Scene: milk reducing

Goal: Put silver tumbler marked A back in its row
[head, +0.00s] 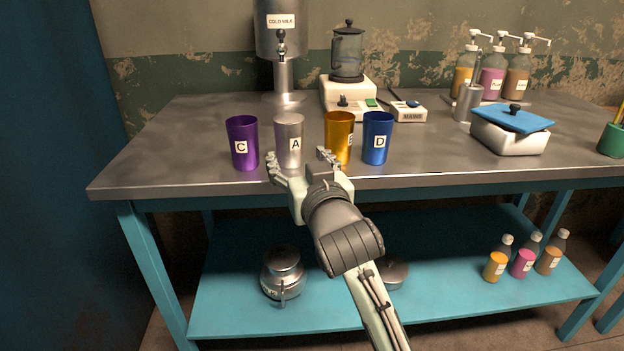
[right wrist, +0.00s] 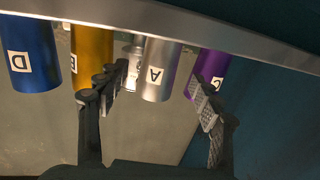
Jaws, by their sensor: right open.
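The silver tumbler marked A (head: 289,141) stands upright on the steel table, between the purple tumbler C (head: 242,142) and the gold tumbler (head: 339,132). The blue tumbler D (head: 377,138) stands at the right end of the row. My right gripper (head: 303,163) is open and empty at the front edge, its fingers pointing towards the row. In the right wrist view the silver tumbler (right wrist: 157,68) appears upside down, beyond the gap between the spread fingers (right wrist: 160,92). The gripper partly hides the gold tumbler's label. My left gripper is not in view.
Behind the row stand a cold milk dispenser (head: 281,40), a blender (head: 347,70) and a small scale-like device (head: 405,110). A white container with a blue lid (head: 511,125) and pump bottles (head: 492,75) are at the right. The table's front edge (head: 450,177) lies close below the gripper.

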